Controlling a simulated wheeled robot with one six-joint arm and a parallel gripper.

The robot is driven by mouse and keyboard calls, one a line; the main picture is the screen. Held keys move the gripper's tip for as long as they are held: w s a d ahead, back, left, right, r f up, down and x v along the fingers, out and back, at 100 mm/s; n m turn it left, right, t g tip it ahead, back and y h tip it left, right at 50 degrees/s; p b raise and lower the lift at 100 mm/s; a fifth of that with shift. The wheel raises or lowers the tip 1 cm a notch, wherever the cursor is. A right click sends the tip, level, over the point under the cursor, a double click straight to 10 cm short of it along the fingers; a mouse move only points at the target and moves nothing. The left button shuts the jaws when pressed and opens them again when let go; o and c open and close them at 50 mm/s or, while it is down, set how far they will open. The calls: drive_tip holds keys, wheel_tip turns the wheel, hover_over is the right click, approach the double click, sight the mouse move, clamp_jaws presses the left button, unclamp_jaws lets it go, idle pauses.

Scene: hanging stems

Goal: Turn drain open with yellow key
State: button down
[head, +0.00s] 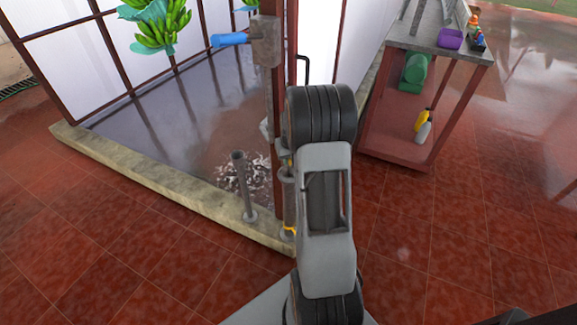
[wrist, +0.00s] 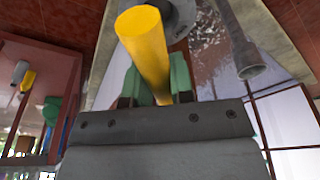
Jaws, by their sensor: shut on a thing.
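The yellow key (wrist: 146,42) is a thick yellow bar in the wrist view, lying between the green fingers of my gripper (wrist: 157,82). My gripper is shut on it. The key's far end overlaps a round grey fitting (wrist: 181,14); whether it is seated there cannot be told. In the head view a small bit of yellow (head: 290,229) shows low on a grey upright pipe (head: 289,203) at the curb corner, probably part of the key. My arm hides the gripper there.
A grey standing pipe (head: 243,187) rises from the stone curb (head: 160,175) close by. A brown post with a blue handle (head: 230,40) stands behind. Hanging bananas (head: 160,30) are at the upper left. A red shelf table (head: 395,140) is to the right. The tiled floor is clear.

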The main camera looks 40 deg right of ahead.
drive_tip(key=m, duration=0.4)
drive_tip(key=shift+m+h, duration=0.4)
drive_tip(key=shift+g, duration=0.3)
drive_tip(key=m, duration=0.2)
drive_tip(key=shift+f+m+b, duration=0.1)
drive_tip(key=shift+m+b, duration=0.2)
drive_tip(key=shift+b, duration=0.1)
drive_tip(key=shift+m+g, duration=0.4)
drive_tip(key=shift+m, duration=0.7)
drive_tip(key=shift+b, duration=0.3)
drive_tip(key=shift+m+h+b, duration=0.3)
drive_tip(key=shift+m, duration=0.6)
